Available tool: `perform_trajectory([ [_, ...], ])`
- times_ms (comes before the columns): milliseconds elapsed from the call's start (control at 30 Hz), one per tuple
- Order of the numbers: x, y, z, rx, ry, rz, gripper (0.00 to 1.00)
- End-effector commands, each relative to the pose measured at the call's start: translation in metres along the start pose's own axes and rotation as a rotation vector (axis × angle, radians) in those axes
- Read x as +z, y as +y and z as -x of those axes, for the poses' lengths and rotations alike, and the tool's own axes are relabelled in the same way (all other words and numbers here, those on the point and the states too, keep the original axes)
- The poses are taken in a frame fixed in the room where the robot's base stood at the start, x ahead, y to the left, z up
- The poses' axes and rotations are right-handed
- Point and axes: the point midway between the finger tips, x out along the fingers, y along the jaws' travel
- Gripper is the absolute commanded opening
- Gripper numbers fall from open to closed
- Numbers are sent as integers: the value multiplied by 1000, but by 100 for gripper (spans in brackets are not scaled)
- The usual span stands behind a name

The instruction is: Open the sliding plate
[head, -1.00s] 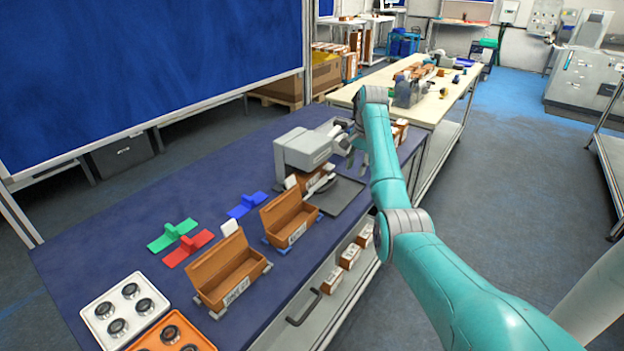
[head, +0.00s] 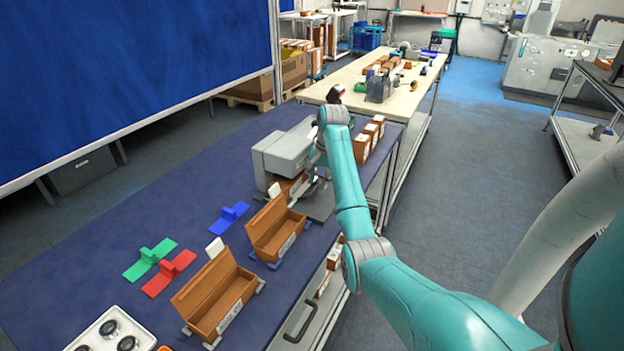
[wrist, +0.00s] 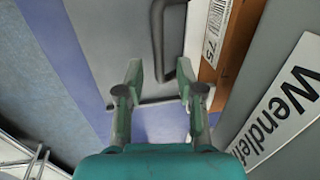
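In the wrist view, a dark curved handle (wrist: 157,35) runs along a light grey plate-like surface (wrist: 115,40), which I take for the sliding plate. My gripper (wrist: 163,95) is open, its two fingers spread, with the handle's lower end just beyond and between the tips. I cannot tell whether they touch. In the head view, a grey machine (head: 283,154) stands on the blue table with a flat grey plate (head: 318,204) in front of it. My arm hides my fingers there and part of the plate.
Open brown boxes (head: 220,296) and green, red and blue pieces (head: 230,216) lie on the blue table (head: 130,235). A dark handle (head: 300,322) is on the grey front below. Small brown boxes (head: 362,148) stand beyond my arm. In the wrist view, a labelled brown box (wrist: 238,45) is close at right.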

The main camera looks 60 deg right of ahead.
Motion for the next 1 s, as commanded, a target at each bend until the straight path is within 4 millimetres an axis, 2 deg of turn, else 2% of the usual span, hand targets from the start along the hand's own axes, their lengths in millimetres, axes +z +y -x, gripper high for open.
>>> perform_trajectory([
  [133,0,4,-8,0,1,-1,37],
  [433,1,5,-10,-1,2,-2,37],
  [467,1,5,-9,-1,2,-2,32],
  [600,1,5,-9,-1,1,-2,0],
  [867,0,5,-9,-1,1,-2,0],
  [1000,-11,5,-9,0,1,-3,0],
])
